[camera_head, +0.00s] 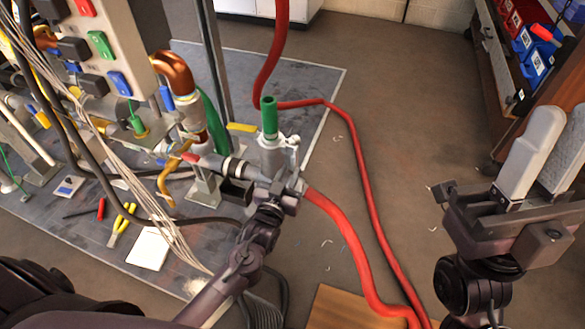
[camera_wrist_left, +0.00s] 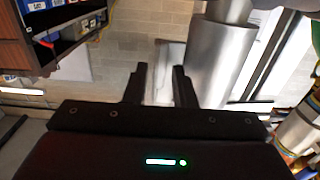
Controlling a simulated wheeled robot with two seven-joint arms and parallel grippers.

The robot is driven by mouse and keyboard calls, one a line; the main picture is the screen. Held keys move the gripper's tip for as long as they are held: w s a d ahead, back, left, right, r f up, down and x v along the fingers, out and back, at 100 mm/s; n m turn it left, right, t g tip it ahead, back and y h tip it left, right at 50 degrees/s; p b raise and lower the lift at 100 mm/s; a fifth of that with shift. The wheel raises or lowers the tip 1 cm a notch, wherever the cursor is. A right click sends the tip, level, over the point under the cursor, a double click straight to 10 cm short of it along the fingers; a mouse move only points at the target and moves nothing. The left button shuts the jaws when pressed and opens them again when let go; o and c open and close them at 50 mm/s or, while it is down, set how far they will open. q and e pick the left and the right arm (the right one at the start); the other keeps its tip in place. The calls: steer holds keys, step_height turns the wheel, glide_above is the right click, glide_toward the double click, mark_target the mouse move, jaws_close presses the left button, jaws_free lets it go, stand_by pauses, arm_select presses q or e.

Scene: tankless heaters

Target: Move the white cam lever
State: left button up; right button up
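A white-grey fitting (camera_head: 275,155) with a green upright tube on top stands near the middle of the head view. A small white part on its right side (camera_head: 293,142) looks like the cam lever, but it is too small to be sure. My left gripper (camera_head: 288,183) is just in front of the fitting, small and partly merged with it. In the left wrist view its two dark fingers (camera_wrist_left: 160,85) are apart with nothing held between them. My right gripper (camera_head: 560,130) is at the right edge, its pale fingers spread and empty.
A red hose (camera_head: 345,235) runs from the fitting down to the front. Pipes and a copper elbow (camera_head: 174,72) crowd the left. A bin shelf (camera_head: 500,75) stands at the right. A large silver cylinder (camera_wrist_left: 220,60) is right of the fingers in the wrist view.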

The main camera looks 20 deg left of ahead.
arm_select(q)
steer(key=shift+w+b, duration=0.4)
steer(key=shift+w, duration=1.05)
jaws_close()
